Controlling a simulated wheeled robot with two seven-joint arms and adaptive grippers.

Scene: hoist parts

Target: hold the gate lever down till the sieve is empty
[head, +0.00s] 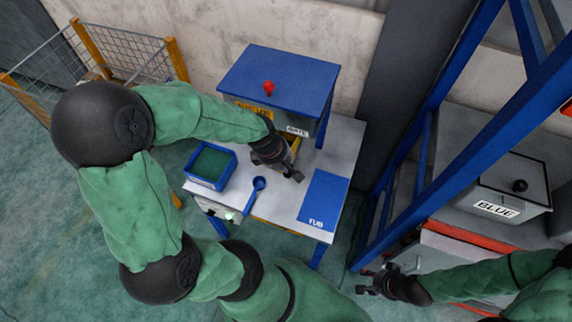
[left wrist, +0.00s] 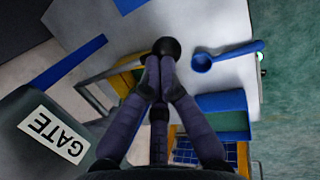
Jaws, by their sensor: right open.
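The blue-topped stand (head: 280,82) has a GATE sign (head: 297,131) on its side; the sign also shows in the left wrist view (left wrist: 52,134). My left gripper (head: 297,176) reaches past the sign, over the white table. In the left wrist view its fingertips (left wrist: 160,65) are together, right at a black ball knob (left wrist: 166,47), apparently the gate lever's end. My right gripper (head: 372,285) is open and empty.
A blue tray with green inside (head: 209,165), a blue scoop (head: 258,184) and a blue mat marked TUB (head: 323,198) lie on the white table (head: 285,208). A red knob (head: 268,87) tops the stand. A blue frame (head: 440,120) and a BLUE-labelled box (head: 510,190) stand right.

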